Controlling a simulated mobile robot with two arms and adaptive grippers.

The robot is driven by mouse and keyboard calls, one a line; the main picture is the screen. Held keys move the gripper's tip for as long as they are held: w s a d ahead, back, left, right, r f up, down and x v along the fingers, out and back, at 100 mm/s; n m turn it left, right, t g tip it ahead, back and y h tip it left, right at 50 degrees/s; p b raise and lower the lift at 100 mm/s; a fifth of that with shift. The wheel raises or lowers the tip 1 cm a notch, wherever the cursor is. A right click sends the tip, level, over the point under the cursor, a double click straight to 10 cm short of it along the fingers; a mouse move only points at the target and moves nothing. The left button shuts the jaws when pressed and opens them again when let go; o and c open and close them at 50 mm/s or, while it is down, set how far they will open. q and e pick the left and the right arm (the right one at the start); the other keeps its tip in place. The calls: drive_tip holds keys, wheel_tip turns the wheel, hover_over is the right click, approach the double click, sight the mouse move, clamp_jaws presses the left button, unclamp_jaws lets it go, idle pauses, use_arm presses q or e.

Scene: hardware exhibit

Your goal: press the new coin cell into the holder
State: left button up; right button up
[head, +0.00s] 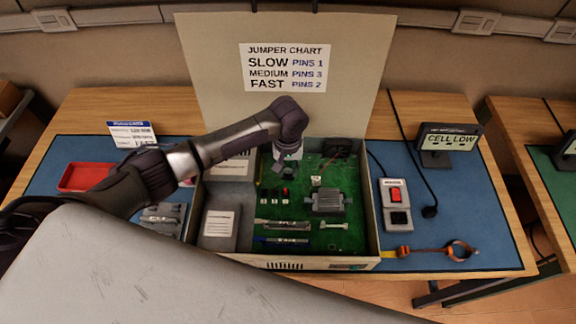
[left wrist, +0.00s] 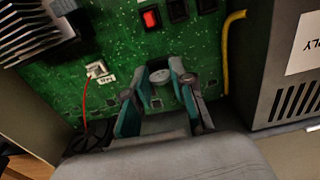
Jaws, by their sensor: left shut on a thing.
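The open case (head: 372,215) holds a green circuit board (head: 350,240). My left gripper (head: 282,166) reaches down over the back left part of the board. In the left wrist view, my left gripper (left wrist: 160,84) is shut on a small silver disc, the coin cell (left wrist: 158,76). The cell is at a dark round fitting that looks like the holder (left wrist: 157,64), close to the board. The fingers and the angle hide whether the cell is seated in it. My right gripper is not in view.
A grey power supply box (left wrist: 285,70) stands beside the board, with a yellow cable (left wrist: 227,50) near it. A display (head: 450,140) reads CELL LOW. A red tray (head: 85,177) lies at left.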

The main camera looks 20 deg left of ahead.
use_arm(q)
drive_tip(key=shift+f+b, duration=0.35)
drive_tip(key=shift+f, duration=0.45)
idle(0.7)
drive_tip(key=shift+s+f, duration=0.1)
idle(0.5)
drive_tip(key=o, duration=0.8)
drive_tip(key=shift+f, duration=0.1)
drive_tip(key=o, duration=0.3)
drive_tip(key=shift+r+p, duration=0.7)
drive_tip(key=shift+p, duration=0.3)
idle(0.4)
